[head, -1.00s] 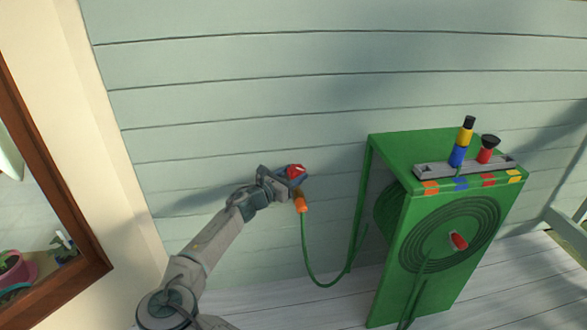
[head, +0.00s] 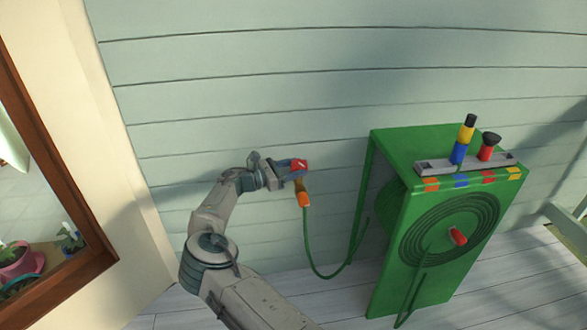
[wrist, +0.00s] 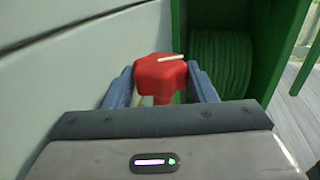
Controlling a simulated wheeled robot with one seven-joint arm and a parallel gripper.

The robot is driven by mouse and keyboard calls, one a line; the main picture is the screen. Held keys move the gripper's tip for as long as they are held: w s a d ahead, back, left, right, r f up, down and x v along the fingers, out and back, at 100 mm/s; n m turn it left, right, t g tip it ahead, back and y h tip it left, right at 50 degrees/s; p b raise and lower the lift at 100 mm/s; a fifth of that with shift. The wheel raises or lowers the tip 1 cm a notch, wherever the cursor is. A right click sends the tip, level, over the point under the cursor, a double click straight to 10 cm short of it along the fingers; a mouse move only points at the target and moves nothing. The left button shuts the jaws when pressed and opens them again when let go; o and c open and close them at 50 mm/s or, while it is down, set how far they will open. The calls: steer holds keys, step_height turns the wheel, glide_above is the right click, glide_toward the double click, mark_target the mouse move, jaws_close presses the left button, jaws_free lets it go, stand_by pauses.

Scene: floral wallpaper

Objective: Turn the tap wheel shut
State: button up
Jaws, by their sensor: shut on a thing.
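The red tap wheel (head: 300,165) is on the pale green wall, above an orange hose connector (head: 304,199). In the wrist view the red wheel (wrist: 160,75) has rounded lobes and a white line on its face, which points roughly left to right. My gripper (head: 293,170) reaches it from the left, with its fingers shut on the wheel. In the wrist view one finger of my gripper (wrist: 160,82) is on each side of the wheel. The tap's body is mostly hidden.
A green hose (head: 308,245) hangs from the connector and runs to a green hose reel cabinet (head: 385,290) at right. Nozzles (head: 459,145) stand in a grey rack (head: 440,168) on its top. A brown-framed window (head: 62,175) is at left. The wall above is clear.

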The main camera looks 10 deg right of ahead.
steer(key=o, duration=1)
steer(key=shift+n+t+y, duration=0.3)
steer(key=shift+n+t, duration=0.1)
steer(key=shift+t, duration=0.2)
